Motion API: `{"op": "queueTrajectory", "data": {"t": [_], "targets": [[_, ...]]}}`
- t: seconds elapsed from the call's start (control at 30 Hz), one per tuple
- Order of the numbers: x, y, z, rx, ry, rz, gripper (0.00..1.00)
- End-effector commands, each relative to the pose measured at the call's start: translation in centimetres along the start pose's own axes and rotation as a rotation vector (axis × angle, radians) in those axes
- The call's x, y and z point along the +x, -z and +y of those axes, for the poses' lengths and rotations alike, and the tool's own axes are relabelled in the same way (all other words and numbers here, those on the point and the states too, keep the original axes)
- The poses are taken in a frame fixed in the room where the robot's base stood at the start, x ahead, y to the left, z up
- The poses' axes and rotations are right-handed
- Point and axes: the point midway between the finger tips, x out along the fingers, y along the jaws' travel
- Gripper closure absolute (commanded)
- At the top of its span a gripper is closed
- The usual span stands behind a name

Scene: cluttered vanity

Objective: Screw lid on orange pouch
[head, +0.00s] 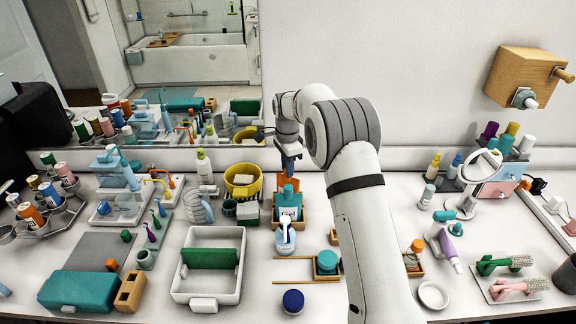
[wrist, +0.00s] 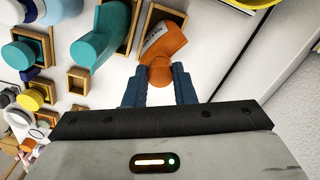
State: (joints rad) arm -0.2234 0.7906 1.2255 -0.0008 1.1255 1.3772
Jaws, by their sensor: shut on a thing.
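The orange pouch (head: 281,181) stands upright behind a teal bottle in the head view, near the back wall. In the wrist view the orange pouch (wrist: 168,38) has dark print on its side and sits at a wooden holder. My gripper (head: 289,166) points down over its top. In the wrist view my gripper (wrist: 157,84) has its blue fingers on both sides of a round orange lid (wrist: 158,72), shut on it. The lid is at the pouch's top end. I cannot tell whether it is threaded on or only resting there.
A teal bottle (head: 288,201) in a wooden holder stands close in front. A yellow basket (head: 241,181) is to the left, and a white pump bottle (head: 285,236) is nearer. A wooden wall box (head: 520,75) is far right. Some counter (head: 385,215) is clear right of my arm.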

Motion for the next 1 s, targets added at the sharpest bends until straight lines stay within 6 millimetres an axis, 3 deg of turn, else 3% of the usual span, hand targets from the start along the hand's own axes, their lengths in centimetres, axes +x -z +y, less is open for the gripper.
{"op": "queueTrajectory", "data": {"t": [0.4, 0.73, 1.0], "targets": [[-0.06, 0.03, -0.02, 0.063, 0.001, 0.0, 1.0], [-0.09, 0.06, -0.07, 0.405, 0.001, 0.0, 1.0], [-0.05, 0.07, -0.08, 0.446, 0.001, 0.0, 1.0]]}}
